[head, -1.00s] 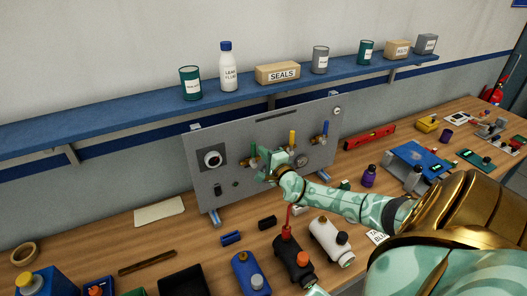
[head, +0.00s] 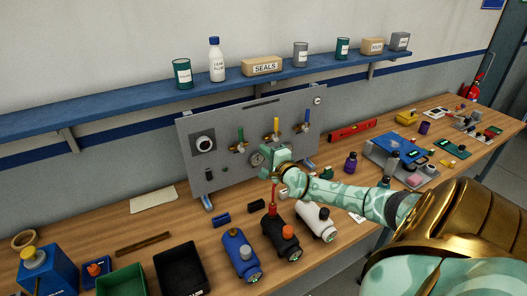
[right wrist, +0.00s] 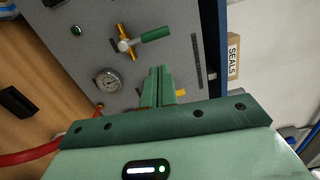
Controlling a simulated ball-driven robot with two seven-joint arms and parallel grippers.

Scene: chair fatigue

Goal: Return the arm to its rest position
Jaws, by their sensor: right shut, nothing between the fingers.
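In the head view the green (head: 241,135), yellow (head: 276,126) and blue-handled (head: 307,116) valves stand in a row, handles upright. My right arm (head: 350,203) reaches in from the right. My left gripper is not seen.
Black (head: 181,270) and green (head: 122,283) bins are at the front left. A shelf (head: 120,108) with cans and boxes runs above the panel. A red level (head: 352,131) lies behind right.

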